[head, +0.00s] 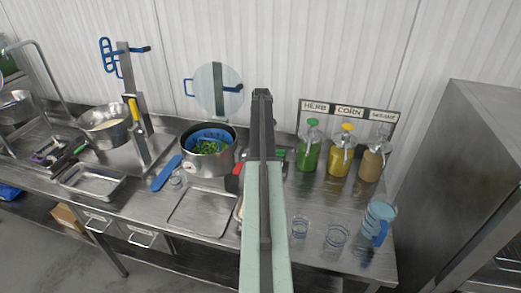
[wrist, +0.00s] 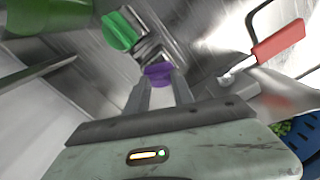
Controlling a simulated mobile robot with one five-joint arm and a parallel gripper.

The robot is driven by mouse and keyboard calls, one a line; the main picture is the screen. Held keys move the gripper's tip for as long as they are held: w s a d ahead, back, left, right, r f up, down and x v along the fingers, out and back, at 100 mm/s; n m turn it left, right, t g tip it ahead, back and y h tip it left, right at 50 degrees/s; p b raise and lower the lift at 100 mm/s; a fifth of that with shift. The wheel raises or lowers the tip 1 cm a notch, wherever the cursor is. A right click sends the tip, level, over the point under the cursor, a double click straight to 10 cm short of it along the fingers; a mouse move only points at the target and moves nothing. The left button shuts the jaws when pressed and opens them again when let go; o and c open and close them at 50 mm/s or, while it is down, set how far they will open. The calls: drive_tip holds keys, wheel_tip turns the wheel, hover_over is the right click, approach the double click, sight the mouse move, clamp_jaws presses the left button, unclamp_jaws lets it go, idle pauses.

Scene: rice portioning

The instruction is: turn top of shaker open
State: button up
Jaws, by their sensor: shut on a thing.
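In the wrist view my gripper (wrist: 158,84) is shut on a small purple top (wrist: 158,71), with a fingertip at each side of it. The top looks like the shaker's, but the body under it is hidden or too small to make out. A green knob-like top (wrist: 121,31) stands just beyond it, up and to the left, apart from the fingers. In the head view my own arm covers the gripper and the purple top.
A red-handled tool (wrist: 278,42) lies right of the fingers. A pot with a blue insert (head: 209,140) stands left of my arm. Green, yellow and brown dispensers (head: 341,155) stand right. A blue-handled jug (head: 377,222) and clear cups (head: 336,238) are near the front edge.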

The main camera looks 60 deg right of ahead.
drive_tip(key=shift+s+a+f+n, duration=0.25)
drive_tip(key=shift+s+n, duration=0.1)
drive_tip(key=shift+n, duration=0.25)
drive_tip(key=n, duration=0.5)
drive_tip(key=shift+d, duration=0.1)
drive_tip(key=o, duration=0.4)
drive_tip(key=shift+o, duration=0.2)
drive_tip(key=r+p, duration=0.4)
drive_tip(key=p, duration=0.1)
drive_tip(key=d+r+p, duration=0.1)
drive_tip(key=r+p, duration=0.2)
drive_tip(key=shift+w+r, duration=0.1)
drive_tip(key=shift+w, duration=0.3)
drive_tip(key=shift+r, duration=0.2)
